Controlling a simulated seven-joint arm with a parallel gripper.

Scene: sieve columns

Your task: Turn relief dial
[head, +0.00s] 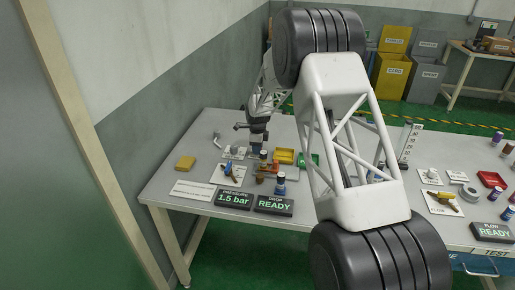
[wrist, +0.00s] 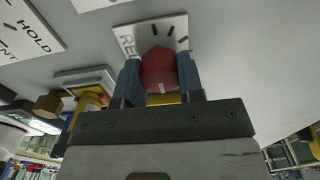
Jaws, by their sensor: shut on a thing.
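The red relief dial (wrist: 158,70) sits on a white plate (wrist: 150,34) with black tick marks and partly hidden lettering that starts "REL". My gripper (wrist: 159,82) has its two blue fingers on either side of the dial and is shut on it. In the head view my gripper (head: 258,146) reaches down at the back left of the table. The dial itself is hidden or too small to make out there. A pressure display (head: 234,199) reads 1.5 bar.
A plate marked "HOLD" (wrist: 30,28) lies left of the dial in the wrist view. My large arm link covers the table's middle.

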